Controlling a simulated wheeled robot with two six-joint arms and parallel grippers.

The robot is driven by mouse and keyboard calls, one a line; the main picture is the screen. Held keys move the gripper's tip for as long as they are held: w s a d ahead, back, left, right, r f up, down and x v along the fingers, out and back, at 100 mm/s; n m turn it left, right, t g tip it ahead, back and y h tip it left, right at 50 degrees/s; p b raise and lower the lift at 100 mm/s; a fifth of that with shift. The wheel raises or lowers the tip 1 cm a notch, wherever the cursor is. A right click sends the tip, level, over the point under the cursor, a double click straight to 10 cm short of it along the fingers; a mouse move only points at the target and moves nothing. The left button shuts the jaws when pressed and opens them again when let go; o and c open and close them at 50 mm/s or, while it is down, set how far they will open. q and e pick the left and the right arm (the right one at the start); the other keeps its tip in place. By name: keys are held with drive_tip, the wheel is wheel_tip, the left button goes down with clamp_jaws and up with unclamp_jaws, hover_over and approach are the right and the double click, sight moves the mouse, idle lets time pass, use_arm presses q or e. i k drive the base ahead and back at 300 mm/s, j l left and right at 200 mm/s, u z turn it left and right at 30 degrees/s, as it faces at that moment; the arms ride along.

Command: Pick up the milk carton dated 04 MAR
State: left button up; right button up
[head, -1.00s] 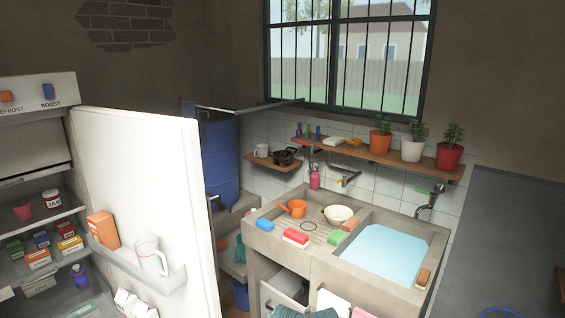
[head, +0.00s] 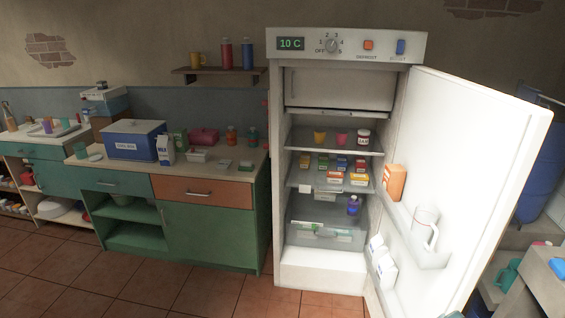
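A white and blue carton marked MILK (head: 166,151) stands upright on the counter, in front of the blue box. Two white cartons stand in the lower shelf of the open fridge door, one further back (head: 376,246) and one nearer (head: 387,271). No date can be read on any carton at this size. Neither of my grippers shows in the head view.
The fridge (head: 323,274) is open, its door (head: 475,130) swung out to the right. Its shelves hold small boxes, cups and a jar. The blue box (head: 134,141) and other items crowd the green cabinet's counter (head: 207,169). The tiled floor (head: 215,292) in front is clear.

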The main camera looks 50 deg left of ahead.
sight(378, 248)
drive_tip(key=u, duration=1.2)
drive_tip(key=j+z, duration=0.15)
drive_tip(key=z, duration=0.3)
drive_tip(key=i+j+z, duration=0.1)
drive_tip(key=z, duration=0.35)
drive_tip(key=j+z, duration=0.25)
drive_tip(key=j, duration=0.55)
drive_tip(key=j+z, duration=0.3)
drive_tip(key=j, duration=0.9)
drive_tip(key=k+j, duration=0.1)
drive_tip(key=j, duration=0.3)
